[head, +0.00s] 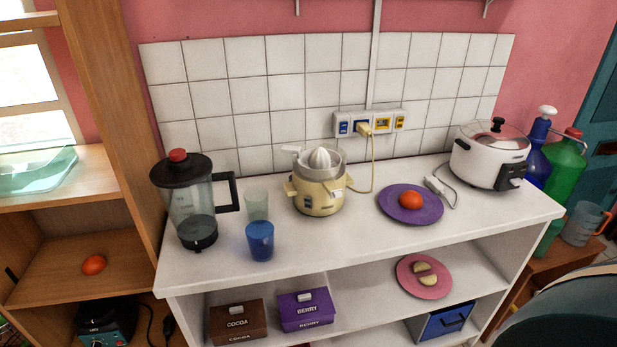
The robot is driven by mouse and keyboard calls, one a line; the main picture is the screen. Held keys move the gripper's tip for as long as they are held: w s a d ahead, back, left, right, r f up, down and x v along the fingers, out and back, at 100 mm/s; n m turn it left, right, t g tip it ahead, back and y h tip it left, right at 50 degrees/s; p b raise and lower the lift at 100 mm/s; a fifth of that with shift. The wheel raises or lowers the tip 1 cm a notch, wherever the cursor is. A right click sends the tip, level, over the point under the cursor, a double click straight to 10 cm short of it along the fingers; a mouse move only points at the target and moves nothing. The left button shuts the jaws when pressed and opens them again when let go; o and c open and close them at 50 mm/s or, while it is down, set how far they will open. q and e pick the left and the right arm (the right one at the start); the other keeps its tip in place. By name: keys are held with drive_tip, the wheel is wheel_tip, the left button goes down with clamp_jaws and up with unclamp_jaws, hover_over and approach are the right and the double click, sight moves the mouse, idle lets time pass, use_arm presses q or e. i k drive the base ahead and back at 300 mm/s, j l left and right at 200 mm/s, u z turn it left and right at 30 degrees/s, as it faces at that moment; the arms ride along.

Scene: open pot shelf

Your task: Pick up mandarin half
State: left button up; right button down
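A round orange fruit (411,200) sits on a purple plate (436,206) on the right part of the white counter. A second orange fruit (93,264) lies on a wooden shelf board at the left. Both look like mandarins or mandarin halves; I cannot tell whether either is cut, as no cut face shows. A cream citrus juicer (318,195) with a pale cone on top stands mid-counter. Neither of my grippers is in view.
A lidded jug (190,205), a clear cup, a blue cup (260,241) and a white cooker (487,160) stand on the counter. Cocoa and berry boxes and a pink plate (424,289) with pale pieces are below. The counter's front middle is clear.

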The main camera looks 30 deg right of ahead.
sight(410, 199)
drive_tip(key=z, duration=1.55)
